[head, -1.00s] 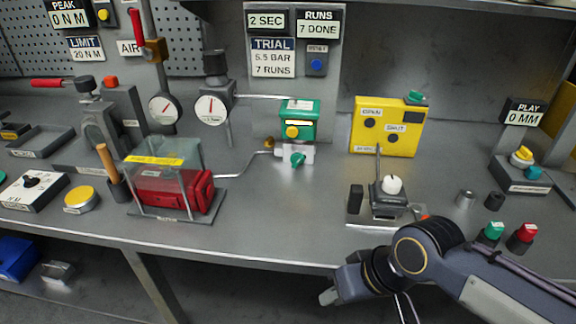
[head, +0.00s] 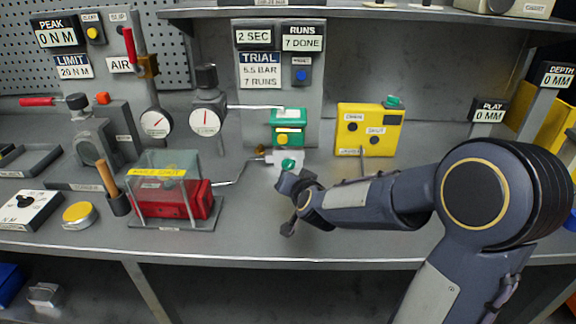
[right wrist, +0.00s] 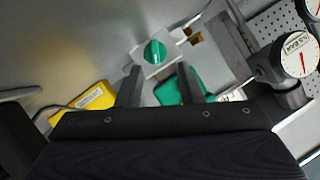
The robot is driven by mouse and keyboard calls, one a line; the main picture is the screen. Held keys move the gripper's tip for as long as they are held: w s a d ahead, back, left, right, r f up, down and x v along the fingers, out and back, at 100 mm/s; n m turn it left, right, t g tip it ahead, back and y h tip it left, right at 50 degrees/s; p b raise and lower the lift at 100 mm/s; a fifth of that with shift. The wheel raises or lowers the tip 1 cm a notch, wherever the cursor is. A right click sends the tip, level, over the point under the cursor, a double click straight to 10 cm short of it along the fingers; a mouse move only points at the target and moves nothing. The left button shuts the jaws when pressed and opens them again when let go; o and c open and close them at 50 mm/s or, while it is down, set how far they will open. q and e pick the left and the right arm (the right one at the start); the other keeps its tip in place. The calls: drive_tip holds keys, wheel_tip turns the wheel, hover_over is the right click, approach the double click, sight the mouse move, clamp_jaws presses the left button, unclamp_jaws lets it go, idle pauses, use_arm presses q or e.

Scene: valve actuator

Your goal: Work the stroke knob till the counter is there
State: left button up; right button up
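A round green knob (head: 288,165) sits on a pale valve block below a green actuator box (head: 288,127). It also shows in the right wrist view (right wrist: 155,52), with a light bar across its face. I cannot read a stroke label on it. The RUNS counter (head: 303,38) reads 7 DONE; the TRIAL card (head: 263,64) reads 5.5 BAR, 7 RUNS. My right gripper (head: 287,206) is just in front of the knob. In the right wrist view its fingers (right wrist: 160,86) are apart and empty, with the knob beyond them, not touched. My left gripper is out of view.
A yellow box (head: 368,129) with two dark buttons stands right of the valve. A clear-guarded red unit (head: 172,197) stands left, with a thin pipe toward the valve. Two gauges (head: 205,121) (head: 156,124) stand behind. My right arm covers the right bench.

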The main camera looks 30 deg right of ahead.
sight(290, 165)
drive_tip(key=shift+w+d+r+h, duration=0.1)
drive_tip(key=shift+w+d+h, duration=0.6)
drive_tip(key=shift+m, duration=0.3)
drive_tip(key=b+x, duration=0.1)
drive_tip(key=x, duration=0.5)
drive_tip(key=shift+b+x, duration=0.35)
drive_tip(key=shift+x, duration=0.45)
drive_tip(key=shift+r, duration=0.15)
